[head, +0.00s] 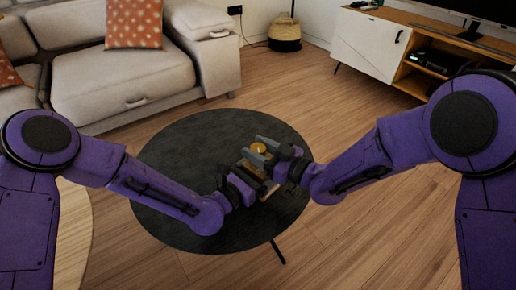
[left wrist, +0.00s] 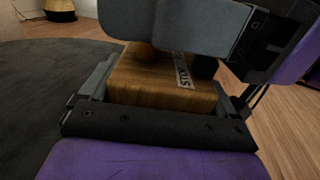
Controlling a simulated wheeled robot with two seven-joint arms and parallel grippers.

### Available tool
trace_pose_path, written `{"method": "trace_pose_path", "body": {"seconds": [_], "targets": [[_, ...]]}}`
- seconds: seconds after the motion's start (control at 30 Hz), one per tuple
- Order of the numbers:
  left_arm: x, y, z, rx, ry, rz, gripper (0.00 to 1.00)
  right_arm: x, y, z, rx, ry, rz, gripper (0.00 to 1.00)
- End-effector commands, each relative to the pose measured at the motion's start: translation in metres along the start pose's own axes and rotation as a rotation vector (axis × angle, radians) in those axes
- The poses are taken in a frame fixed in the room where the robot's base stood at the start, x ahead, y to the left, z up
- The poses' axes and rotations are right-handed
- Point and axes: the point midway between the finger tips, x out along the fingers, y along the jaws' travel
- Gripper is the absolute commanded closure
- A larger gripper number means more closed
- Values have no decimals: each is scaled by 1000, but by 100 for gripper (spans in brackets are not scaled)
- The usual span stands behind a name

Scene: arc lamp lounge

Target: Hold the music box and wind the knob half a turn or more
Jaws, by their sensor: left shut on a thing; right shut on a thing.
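The music box is a small wooden box (left wrist: 155,85) with a printed label, seen close up in the left wrist view. My left gripper (head: 254,172) is shut on the box, one finger on each side. My right gripper (head: 264,154) reaches in from the right and is shut on the knob. Its grey fingers cover much of the box top in the left wrist view, and only a sliver of the knob (left wrist: 145,49) shows there.
The box is over a dark round table (head: 180,150), whose top is otherwise clear. A pale sofa (head: 130,75) stands behind it, a TV cabinet (head: 365,45) at the back right, and a basket (head: 284,32) between them. A light wooden round top (head: 75,225) is at the lower left.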

Motion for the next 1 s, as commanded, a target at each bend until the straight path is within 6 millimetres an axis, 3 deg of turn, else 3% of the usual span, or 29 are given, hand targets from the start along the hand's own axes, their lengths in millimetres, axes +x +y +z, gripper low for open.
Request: {"method": "trace_pose_path", "body": {"seconds": [0.53,0.57,0.6,0.87,1.0], "targets": [[0,-1,0,1,1,-3,61,0,0,0,-1,-1,27,82],[0,-1,0,1,1,-3,61,0,0,0,-1,0,27,42],[0,-1,0,1,1,-3,61,0,0,0,-1,-1,27,32],[0,-1,0,0,1,-3,61,-1,0,0,0,-1,26,32],[0,-1,0,0,1,-2,61,-14,1,0,1,-2,27,32]]}}
